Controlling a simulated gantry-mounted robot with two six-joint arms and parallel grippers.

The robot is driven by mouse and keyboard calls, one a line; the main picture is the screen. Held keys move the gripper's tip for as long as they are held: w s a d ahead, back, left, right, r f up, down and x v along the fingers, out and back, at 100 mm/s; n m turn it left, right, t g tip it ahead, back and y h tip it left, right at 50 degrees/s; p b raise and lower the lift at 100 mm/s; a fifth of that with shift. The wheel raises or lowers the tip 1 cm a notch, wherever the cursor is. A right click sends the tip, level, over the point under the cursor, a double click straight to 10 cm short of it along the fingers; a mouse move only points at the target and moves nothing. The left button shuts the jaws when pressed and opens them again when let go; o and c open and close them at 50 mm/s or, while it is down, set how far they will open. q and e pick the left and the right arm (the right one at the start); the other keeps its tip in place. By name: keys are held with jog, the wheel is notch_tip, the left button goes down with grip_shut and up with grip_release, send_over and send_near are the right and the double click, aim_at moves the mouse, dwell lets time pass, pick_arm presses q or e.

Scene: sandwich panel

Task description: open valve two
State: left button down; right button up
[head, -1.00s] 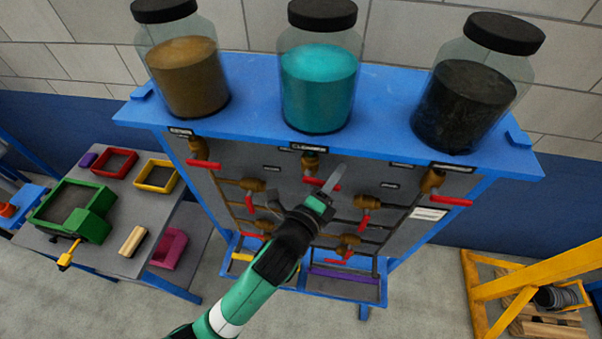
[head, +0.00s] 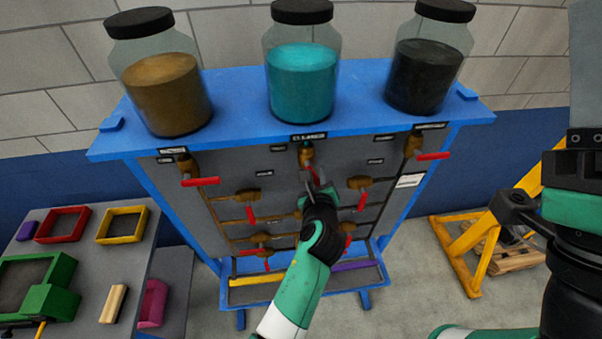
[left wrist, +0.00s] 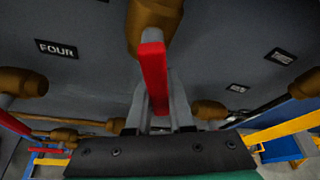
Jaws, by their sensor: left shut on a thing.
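The blue-framed panel (head: 470,114) carries several brass valves with red handles. My left gripper (head: 311,190) is at the top middle valve (head: 306,153), below the jar of teal liquid (head: 301,85). In the left wrist view its grey fingers (left wrist: 160,105) are shut on the valve's red handle (left wrist: 154,70), which extends from the brass body (left wrist: 152,25) between them. The gripper partly hides this handle in the head view. A label reading FOUR (left wrist: 56,49) is left of the valve; the other small labels are too small to read. Part of my right gripper (head: 580,160) shows close at the right edge, its jaws unclear.
Neighbouring valves have red handles at left (head: 202,181) and right (head: 433,156). Jars of brown (head: 168,95) and black material (head: 422,78) stand on the top shelf. A table with coloured frames (head: 135,268) is at left, a yellow stand (head: 486,265) at right.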

pick_arm(q)
jog(key=shift+s+a+f+m+g+y, duration=0.15)
jog(key=shift+a+f+m+y, duration=0.15)
jog(key=shift+a+m+y, duration=0.45)
jog(key=shift+w+a+f+m+g+y, duration=0.2)
jog(key=shift+a+m+y, duration=0.35)
jog(key=shift+m, duration=0.4)
jog(key=shift+a+f, duration=0.1)
jog(key=c, duration=0.8)
grip_release()
jog(key=shift+r, duration=0.2)
jog(key=shift+p, duration=0.35)
